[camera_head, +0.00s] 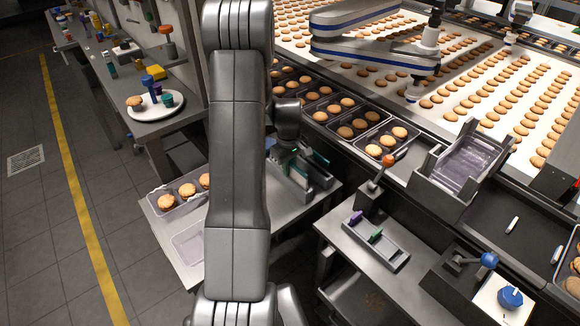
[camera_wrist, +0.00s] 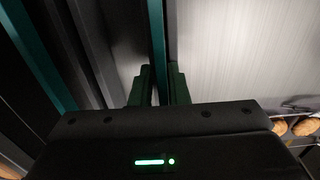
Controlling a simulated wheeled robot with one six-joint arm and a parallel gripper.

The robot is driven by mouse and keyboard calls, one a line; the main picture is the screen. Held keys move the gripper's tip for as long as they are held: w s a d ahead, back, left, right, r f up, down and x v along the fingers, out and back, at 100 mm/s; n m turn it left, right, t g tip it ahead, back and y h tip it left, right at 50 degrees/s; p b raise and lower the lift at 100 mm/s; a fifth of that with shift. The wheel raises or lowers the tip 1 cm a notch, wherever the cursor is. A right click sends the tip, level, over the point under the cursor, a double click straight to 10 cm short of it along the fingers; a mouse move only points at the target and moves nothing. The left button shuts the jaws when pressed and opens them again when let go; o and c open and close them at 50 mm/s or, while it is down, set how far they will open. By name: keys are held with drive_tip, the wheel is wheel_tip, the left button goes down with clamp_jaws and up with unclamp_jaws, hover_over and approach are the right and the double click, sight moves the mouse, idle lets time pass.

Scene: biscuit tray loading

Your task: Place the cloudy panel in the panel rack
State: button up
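My gripper (camera_wrist: 158,85) points down, its two dark green fingers on either side of a thin upright panel with a teal edge (camera_wrist: 157,40). I take this to be the cloudy panel; its face is edge-on, so cloudiness cannot be seen. In the head view my gripper (camera_head: 285,165) is partly hidden by my arm, at the left side of the dark grey panel rack (camera_head: 318,178). The rack's grey bars (camera_wrist: 85,50) lie left of the held panel in the wrist view. Another teal-edged panel (camera_wrist: 38,58) stands further left. Whether the held panel sits in a slot cannot be told.
The rack stands on a metal table (camera_wrist: 240,50). A biscuit tray (camera_head: 180,210) is at its left, partly behind my arm. A grey holder (camera_head: 375,243) with purple and green pieces is at the right. The biscuit conveyor (camera_head: 350,80) runs behind.

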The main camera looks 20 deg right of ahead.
drive_tip(key=shift+s+a+f+p, duration=0.1)
drive_tip(key=shift+s+a+p, duration=0.2)
drive_tip(key=shift+p, duration=0.3)
drive_tip(key=r, duration=0.4)
drive_tip(key=r+b, duration=0.1)
drive_tip(key=r, duration=0.7)
drive_tip(key=shift+w+d+r, duration=0.1)
drive_tip(key=shift+w+r, duration=0.1)
drive_tip(key=shift+w, duration=0.05)
